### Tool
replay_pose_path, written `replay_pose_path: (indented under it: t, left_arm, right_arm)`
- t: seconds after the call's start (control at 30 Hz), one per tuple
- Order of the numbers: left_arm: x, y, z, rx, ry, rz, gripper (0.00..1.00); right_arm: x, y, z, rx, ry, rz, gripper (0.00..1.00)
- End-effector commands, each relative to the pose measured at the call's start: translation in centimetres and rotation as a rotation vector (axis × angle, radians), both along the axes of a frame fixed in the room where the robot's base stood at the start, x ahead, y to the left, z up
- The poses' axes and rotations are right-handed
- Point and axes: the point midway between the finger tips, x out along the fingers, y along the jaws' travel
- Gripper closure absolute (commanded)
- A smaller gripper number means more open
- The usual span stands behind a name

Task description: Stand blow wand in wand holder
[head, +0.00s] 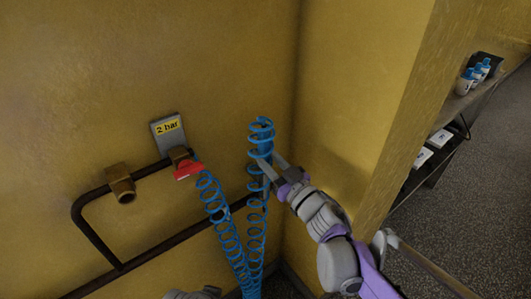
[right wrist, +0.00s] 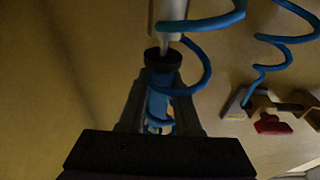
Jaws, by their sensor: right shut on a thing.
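My right gripper (head: 264,166) reaches in from the right, in front of the yellow wall near the corner. In the right wrist view its fingers (right wrist: 160,118) are shut on the blue body of the blow wand (right wrist: 158,103), which has a black collar at its far end. A pale metal tube (right wrist: 173,15) lies beyond the collar; I cannot tell whether it belongs to the wand. In the head view the wand is hard to separate from the blue coiled hose (head: 257,218) around it. I cannot clearly make out the wand holder.
A black pipe (head: 95,248) runs along the wall with a brass fitting (head: 120,184) and a red valve handle (head: 187,170) under a "2 bar" plate (head: 167,130). The hose loops hang beside my right gripper. Shelves with blue-capped bottles (head: 468,79) stand at right.

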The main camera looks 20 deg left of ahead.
Motion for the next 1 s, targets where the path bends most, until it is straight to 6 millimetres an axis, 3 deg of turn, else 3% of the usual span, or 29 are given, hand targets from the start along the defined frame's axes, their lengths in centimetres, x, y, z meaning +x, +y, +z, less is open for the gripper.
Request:
replay_pose_path:
  t: [0.37,0.4,0.57,0.87,1.0]
  left_arm:
    - [0.1,0.0,-0.6,0.000,0.002,0.000,0.50]
    - [0.1,0.0,-0.6,0.000,0.002,0.000,0.50]
    - [0.1,0.0,-0.6,0.000,0.002,0.000,0.50]
    - [0.1,0.0,-0.6,0.000,0.002,0.000,0.50]
    - [0.0,0.0,-0.4,0.000,0.001,0.000,0.50]
  right_arm:
    - [0.0,0.0,-0.7,0.001,-0.001,0.000,1.00]
    - [0.0,0.0,-0.7,0.001,-0.001,0.000,0.62]
    - [0.0,0.0,-0.7,0.000,0.000,0.000,0.34]
    - [0.0,-0.1,-0.7,0.000,0.000,0.000,0.33]
    - [-0.7,-1.0,-0.8,0.000,0.000,-0.002,0.33]
